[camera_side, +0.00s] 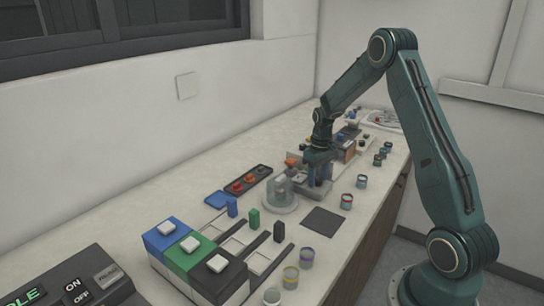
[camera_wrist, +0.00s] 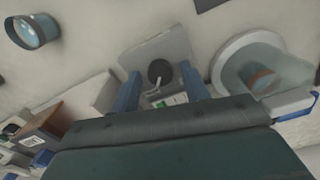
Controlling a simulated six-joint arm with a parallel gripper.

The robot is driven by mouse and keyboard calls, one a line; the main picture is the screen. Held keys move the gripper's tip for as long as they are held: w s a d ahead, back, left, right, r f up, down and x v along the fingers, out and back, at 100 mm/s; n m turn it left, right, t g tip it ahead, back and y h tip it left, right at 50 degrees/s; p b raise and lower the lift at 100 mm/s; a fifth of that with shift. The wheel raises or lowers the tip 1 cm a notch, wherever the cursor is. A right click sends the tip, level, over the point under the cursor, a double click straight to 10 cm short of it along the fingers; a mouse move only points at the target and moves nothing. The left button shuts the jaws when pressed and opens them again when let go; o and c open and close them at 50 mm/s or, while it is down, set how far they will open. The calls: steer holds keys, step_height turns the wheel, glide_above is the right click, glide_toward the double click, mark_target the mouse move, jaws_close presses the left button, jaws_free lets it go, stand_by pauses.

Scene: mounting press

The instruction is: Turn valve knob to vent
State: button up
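My gripper (camera_side: 319,180) points down over a grey device on the bench, just right of a clear dome. In the wrist view its two blue fingers (camera_wrist: 160,80) are spread apart. A round dark knob (camera_wrist: 160,71) with a pale pointer or lever beside it shows between the fingers, with space on both sides. It sits on a grey plate (camera_wrist: 172,46). I cannot tell whether this is the valve knob or how high the fingertips are above it. In the side view the fingers and device hide the knob.
The clear dome (camera_side: 281,194) stands close to my gripper; it also shows in the wrist view (camera_wrist: 226,67). Small cans (camera_side: 346,201) line the front edge.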

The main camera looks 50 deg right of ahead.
steer(key=c, duration=0.8)
steer(key=shift+n, duration=0.4)
steer(key=n, duration=1.1)
steer(key=shift+n, duration=2.1)
